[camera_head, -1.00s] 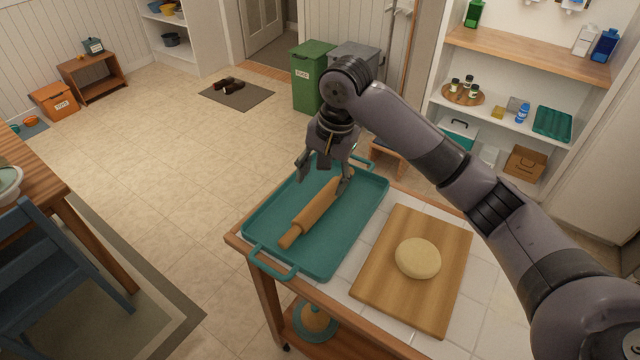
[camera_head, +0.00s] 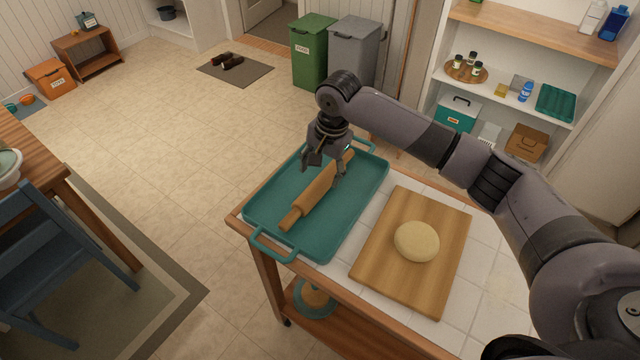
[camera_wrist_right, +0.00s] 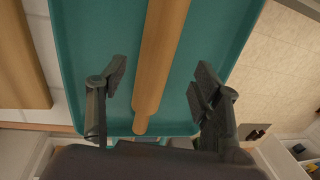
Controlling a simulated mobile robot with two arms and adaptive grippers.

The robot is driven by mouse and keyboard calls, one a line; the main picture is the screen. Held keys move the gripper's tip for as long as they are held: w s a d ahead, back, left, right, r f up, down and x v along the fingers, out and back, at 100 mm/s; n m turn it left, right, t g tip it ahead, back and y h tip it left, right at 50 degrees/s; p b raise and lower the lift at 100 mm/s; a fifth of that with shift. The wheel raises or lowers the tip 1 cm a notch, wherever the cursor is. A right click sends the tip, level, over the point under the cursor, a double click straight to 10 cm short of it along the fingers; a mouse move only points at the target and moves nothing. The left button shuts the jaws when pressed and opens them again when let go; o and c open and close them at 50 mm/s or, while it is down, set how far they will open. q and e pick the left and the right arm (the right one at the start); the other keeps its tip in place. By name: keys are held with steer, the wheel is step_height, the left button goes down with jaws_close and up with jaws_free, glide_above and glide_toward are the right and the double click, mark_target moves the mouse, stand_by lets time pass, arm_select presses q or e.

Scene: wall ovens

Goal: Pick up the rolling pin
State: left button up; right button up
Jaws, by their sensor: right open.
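A wooden rolling pin (camera_head: 312,196) lies diagonally in a teal tray (camera_head: 338,228) on the cart. It also shows in the right wrist view (camera_wrist_right: 161,60), running between the fingers, with one handle toward the palm. My right gripper (camera_head: 323,170) is over the far part of the pin. In the right wrist view its two fingers (camera_wrist_right: 160,85) are open, one on each side of the pin, with a gap on both sides. Whether the fingertips reach down beside the pin is hard to tell. My left gripper is in neither view.
A cutting board (camera_head: 385,262) with a round of dough (camera_head: 417,241) lies right of the tray on the white-tiled cart top. Bins (camera_head: 310,55) and a shelf unit (camera_head: 500,98) stand behind. A blue chair (camera_head: 50,270) is at left.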

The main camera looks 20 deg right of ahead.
mark_target(322, 180)
steer(key=f, duration=0.1)
steer(key=f+p, duration=0.1)
steer(key=f, duration=0.3)
steer(key=shift+w+f, duration=0.1)
steer(key=shift+w, duration=0.15)
jaws_close()
stand_by(0.5)
